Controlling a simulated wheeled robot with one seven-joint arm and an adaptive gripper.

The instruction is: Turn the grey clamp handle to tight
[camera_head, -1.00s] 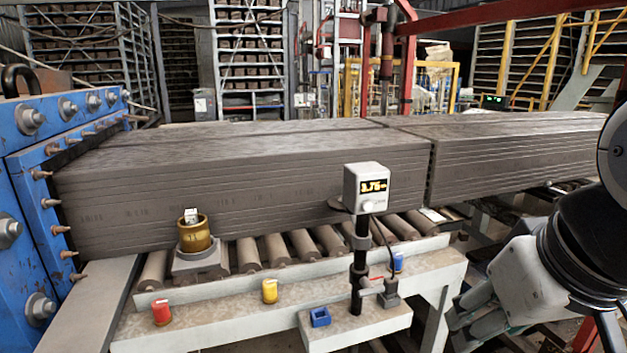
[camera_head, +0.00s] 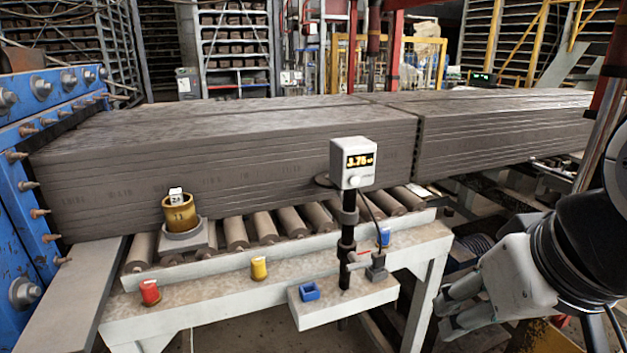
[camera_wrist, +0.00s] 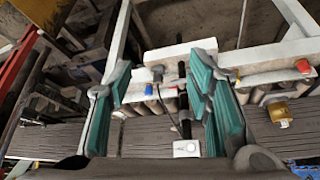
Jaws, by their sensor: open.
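A dark post (camera_head: 346,240) stands on a small ledge at the bench front and carries a white display box (camera_head: 353,163) reading about 3.75. The grey clamp handle (camera_head: 358,263) appears as a small lever low on the post, pointing right, with a red mark just above it. Its exact angle is too small to tell. My gripper (camera_head: 458,312) is to the right of the post and apart from it, open and empty. In the wrist view my gripper (camera_wrist: 162,102) shows teal pads spread wide, with the display box (camera_wrist: 187,148) seen beyond them; the handle is not clear there.
The bench (camera_head: 200,310) carries red (camera_head: 149,292), yellow (camera_head: 259,268) and blue (camera_head: 385,236) caps, and a brass pot (camera_head: 180,214). A blue open block (camera_head: 309,291) sits on the ledge. Grey clay slabs (camera_head: 230,165) lie behind on rollers. Open space lies between the post and my gripper.

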